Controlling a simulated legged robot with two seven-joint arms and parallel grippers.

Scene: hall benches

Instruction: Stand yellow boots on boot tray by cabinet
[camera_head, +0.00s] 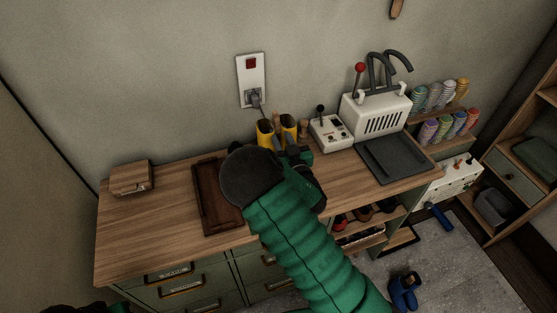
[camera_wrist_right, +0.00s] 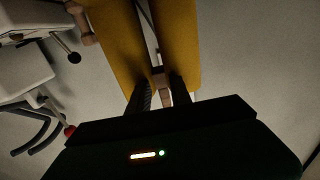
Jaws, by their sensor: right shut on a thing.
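The pair of yellow boots (camera_head: 265,133) is at the back of the wooden bench, by the wall, partly hidden by my right arm. In the right wrist view the boots (camera_wrist_right: 178,40) show as two yellow shafts side by side. My right gripper (camera_head: 291,147) is shut on the pair, its dark fingers (camera_wrist_right: 162,90) at a small wooden piece between the shafts. Whether the boots touch the bench is hidden.
A white machine (camera_head: 375,115) and a control box with a lever (camera_head: 330,132) stand right of the boots, with a dark grey tray (camera_head: 392,158) in front. A wooden box (camera_head: 131,178) sits at the bench's left. Blue slippers (camera_head: 404,291) lie on the floor.

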